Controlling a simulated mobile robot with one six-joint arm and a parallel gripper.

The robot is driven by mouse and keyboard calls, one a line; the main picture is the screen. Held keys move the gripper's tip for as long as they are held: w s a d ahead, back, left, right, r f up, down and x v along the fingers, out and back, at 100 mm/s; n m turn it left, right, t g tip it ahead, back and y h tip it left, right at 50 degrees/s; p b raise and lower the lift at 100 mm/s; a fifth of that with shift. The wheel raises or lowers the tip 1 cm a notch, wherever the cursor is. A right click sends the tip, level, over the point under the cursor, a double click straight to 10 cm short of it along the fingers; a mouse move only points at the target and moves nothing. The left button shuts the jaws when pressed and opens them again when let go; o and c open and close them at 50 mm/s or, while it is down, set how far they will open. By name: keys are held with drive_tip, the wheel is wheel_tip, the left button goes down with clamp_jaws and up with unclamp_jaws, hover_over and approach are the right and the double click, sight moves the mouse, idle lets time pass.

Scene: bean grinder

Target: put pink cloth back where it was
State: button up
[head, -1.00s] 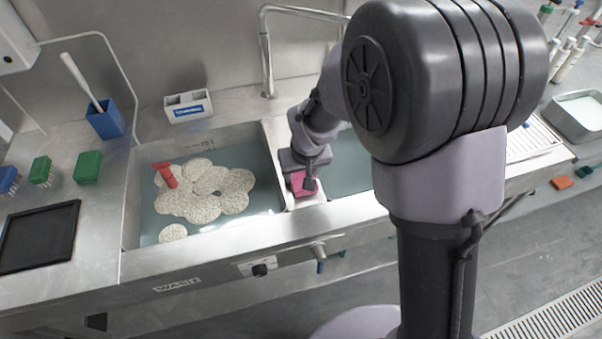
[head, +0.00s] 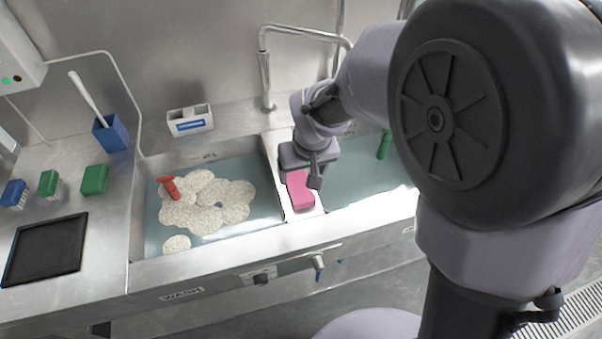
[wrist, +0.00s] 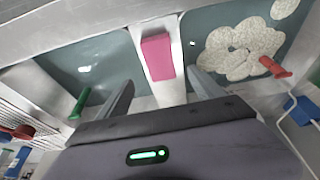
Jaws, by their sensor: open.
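The pink cloth (head: 300,190), a folded block shape, lies on the narrow divider (head: 309,213) between the two sink basins. It also shows in the wrist view (wrist: 157,56), lying lengthwise along the divider. My gripper (head: 303,172) is above the divider, at the back end of the cloth. In the wrist view its two fingers (wrist: 160,92) are spread wide with nothing between them. The cloth lies beyond the fingertips, apart from them. In the head view my gripper hides part of the divider behind the cloth.
The left basin holds water, foam (head: 208,205) and a red-handled item (head: 169,187). The right basin holds water and a green-handled item (head: 384,145). A faucet (head: 266,80) rises behind the divider. A white caddy (head: 190,119) and blue holder (head: 111,134) stand behind and left.

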drive_tip(key=s+d+r+m+t, duration=0.1)
drive_tip(key=s+d+r+m, duration=0.3)
drive_tip(key=r, duration=0.5)
drive_tip(key=s+d+r+m, duration=0.1)
drive_tip(key=s+d+r, duration=0.1)
drive_tip(key=s, duration=0.5)
drive_tip(key=s+d+r+m+t+y, duration=0.1)
drive_tip(key=s+d+r+m, duration=0.1)
drive_tip(key=s, duration=0.6)
wheel_tip(320, 180, up, 2)
drive_tip(key=shift+s+d+r+m+t, duration=0.1)
drive_tip(key=shift+s+d+m+t, duration=0.2)
drive_tip(key=shift+d, duration=0.25)
